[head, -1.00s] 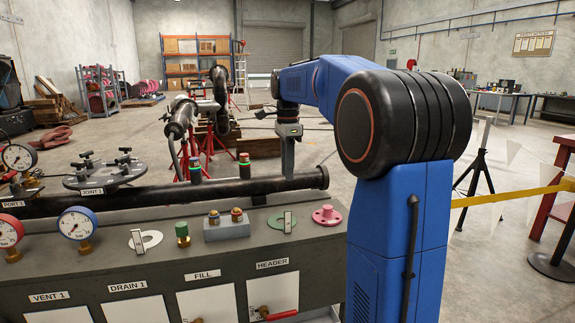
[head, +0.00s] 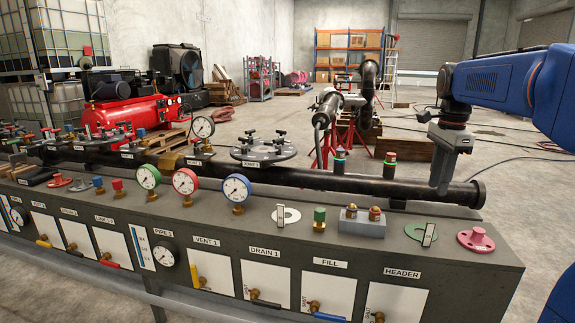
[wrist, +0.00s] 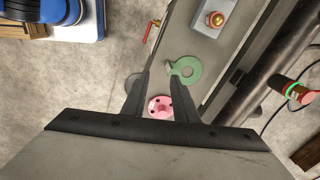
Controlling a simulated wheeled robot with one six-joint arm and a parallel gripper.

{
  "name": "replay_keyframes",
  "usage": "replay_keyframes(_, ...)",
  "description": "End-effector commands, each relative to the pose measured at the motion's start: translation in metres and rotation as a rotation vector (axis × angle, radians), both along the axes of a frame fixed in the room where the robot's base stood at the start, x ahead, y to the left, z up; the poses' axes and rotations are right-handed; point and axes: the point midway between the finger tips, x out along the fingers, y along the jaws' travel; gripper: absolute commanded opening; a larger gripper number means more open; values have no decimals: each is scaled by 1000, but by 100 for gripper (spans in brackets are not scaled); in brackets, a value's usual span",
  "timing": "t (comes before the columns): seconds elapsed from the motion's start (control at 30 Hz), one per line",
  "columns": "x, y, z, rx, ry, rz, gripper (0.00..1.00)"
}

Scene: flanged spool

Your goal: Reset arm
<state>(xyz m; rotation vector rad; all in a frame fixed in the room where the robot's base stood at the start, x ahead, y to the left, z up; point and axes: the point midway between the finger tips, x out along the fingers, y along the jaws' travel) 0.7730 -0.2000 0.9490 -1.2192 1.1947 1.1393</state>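My blue arm enters from the right in the head view, with my gripper (head: 438,190) hanging down at the right end of the bench, by the end of the long black pipe (head: 330,181). In the wrist view my gripper (wrist: 158,78) has its two dark fingers apart, with nothing held between them. A pink flange (wrist: 160,107) shows in the gap, below the fingers on the bench; in the head view this pink flange (head: 475,239) sits at the bench's right end. A green ring (wrist: 185,71) lies close by. I cannot tell the exact height above the bench.
The grey bench (head: 343,241) carries gauges (head: 236,188), a green ring (head: 421,233), a block with brass fittings (head: 362,222) and a flanged disc (head: 264,152). A red compressor (head: 125,110) stands back left.

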Motion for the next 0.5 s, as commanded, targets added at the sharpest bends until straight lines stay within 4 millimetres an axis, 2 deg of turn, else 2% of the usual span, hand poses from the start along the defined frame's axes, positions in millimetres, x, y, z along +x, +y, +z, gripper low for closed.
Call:
replay_keyframes(0.03,-15,11,-2,-7,-15,68,27)
replay_keyframes(0.2,-58,39,-16,-39,-63,307,27)
replay_keyframes(0.5,-135,80,-54,-114,-141,722,27)
